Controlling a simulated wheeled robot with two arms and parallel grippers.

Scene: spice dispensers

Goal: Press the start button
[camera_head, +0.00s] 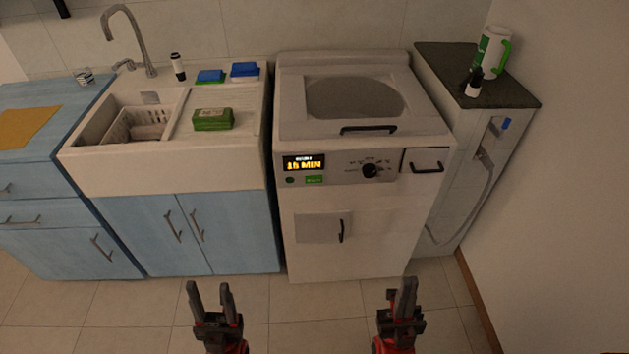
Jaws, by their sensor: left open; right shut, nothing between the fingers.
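The start button looks to be the small green rectangle (314,179) on the front panel of the white washing machine (310,215). Its lettering is too small to read. It sits below a dark display (304,163) with yellow text that reads like 15 MIN. My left gripper (209,287) is open and empty, low in the view, in front of the blue cabinet. My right gripper (400,288) is shut and empty, in front of the machine's lower right. Both are apart from the panel.
A black knob (370,171) and a drawer with a dark handle (428,167) are right of the button. The lid (355,97) is closed. A sink (120,140) stands left, a dark-topped counter (510,92) right. The tiled floor (310,305) before the machine is clear.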

